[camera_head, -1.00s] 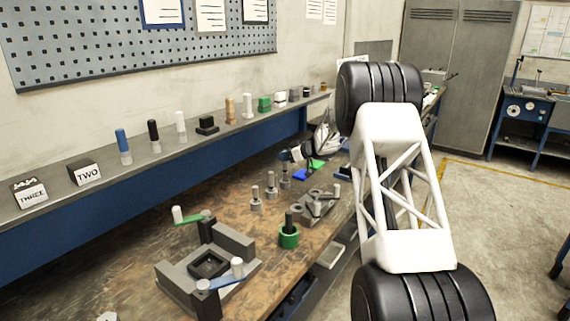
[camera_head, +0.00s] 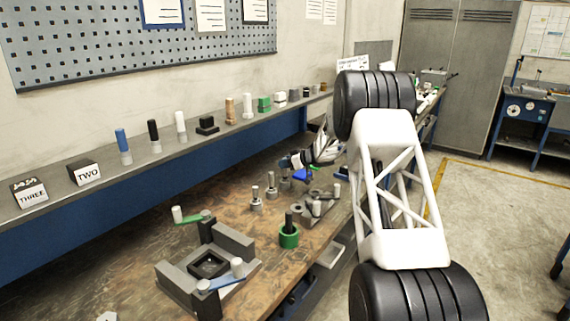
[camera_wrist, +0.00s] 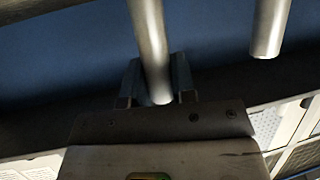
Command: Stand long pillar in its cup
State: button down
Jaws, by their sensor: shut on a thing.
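In the wrist view my gripper (camera_wrist: 157,82) is shut on a grey metal rod (camera_wrist: 149,35), which looks like the long pillar. The rod runs from the top edge down between the two fingers, slightly tilted in the picture. In the head view my gripper (camera_head: 290,161) is low over the far part of the bench, and the pillar is largely hidden there. A second grey rod (camera_wrist: 269,30) stands to the right in the wrist view, apart from the fingers. I cannot tell which holder is the pillar's cup.
Two short grey posts on bases (camera_head: 256,199) stand left of my gripper. A green ring with a dark post (camera_head: 289,237), a grey linkage fixture (camera_head: 318,208) and a large grey clamp fixture (camera_head: 190,280) are nearer. A shelf with several pegs (camera_head: 181,127) runs behind.

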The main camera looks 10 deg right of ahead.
dwell(0.3)
jog(key=c, duration=0.9)
grip_release()
jog(key=shift+f, duration=0.1)
jog(key=shift+c, duration=0.2)
jog(key=v, duration=1.2)
